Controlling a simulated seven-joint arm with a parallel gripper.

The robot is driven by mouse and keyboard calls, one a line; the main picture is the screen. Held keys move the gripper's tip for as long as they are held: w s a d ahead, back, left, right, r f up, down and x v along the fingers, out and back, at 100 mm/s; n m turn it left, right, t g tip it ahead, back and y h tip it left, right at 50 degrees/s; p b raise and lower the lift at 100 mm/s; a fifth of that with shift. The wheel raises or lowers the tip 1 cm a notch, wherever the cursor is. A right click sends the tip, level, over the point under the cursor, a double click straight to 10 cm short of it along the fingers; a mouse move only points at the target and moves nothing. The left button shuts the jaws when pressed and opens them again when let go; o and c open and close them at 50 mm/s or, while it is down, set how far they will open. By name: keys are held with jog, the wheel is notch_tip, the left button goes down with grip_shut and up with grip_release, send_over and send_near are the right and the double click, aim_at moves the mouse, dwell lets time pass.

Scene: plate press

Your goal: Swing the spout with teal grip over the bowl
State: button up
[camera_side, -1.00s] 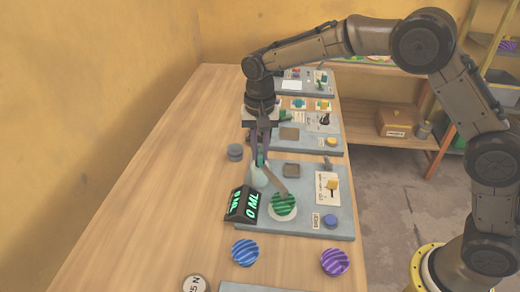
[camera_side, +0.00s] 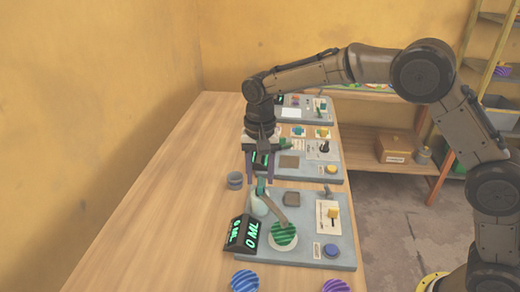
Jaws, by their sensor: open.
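The spout (camera_side: 277,209) is a brown-grey bar on the nearest grey panel, with a teal grip (camera_side: 261,187) at its far left end. Its other end reaches down to the green striped bowl (camera_side: 283,235), which sits on a pale round base; the spout end appears over the bowl's upper edge. A pale bottle-like post (camera_side: 259,205) stands beside the grip. My gripper (camera_side: 262,180) points down just above the teal grip, with its two purple-grey fingers apart, one on each side. I cannot tell whether a finger touches the grip.
A black display (camera_side: 242,233) reading "0 ML" stands left of the bowl. A grey puck (camera_side: 234,180) lies on the wooden table (camera_side: 170,200). More panels stand behind; the table's left is clear.

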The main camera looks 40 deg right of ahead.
notch_tip(320, 180, up, 12)
jog(key=shift+r, duration=0.2)
jog(key=shift+d, duration=0.1)
jog(key=s+d+r+t, duration=0.3)
jog(key=s+d+r, duration=0.7)
jog(key=s, duration=0.4)
jog(key=s+d+f+n+t, duration=0.1)
jog(key=s+f+n, duration=0.2)
jog(key=s+f, duration=0.3)
jog(key=s+d+f+n+t, duration=0.1)
jog(key=s+f+n, duration=0.3)
jog(key=s, duration=0.7)
notch_tip(320, 180, down, 2)
jog(key=shift+d+f+n+t, duration=0.2)
jog(key=shift+d+n+t, duration=0.1)
jog(key=shift+d, duration=0.4)
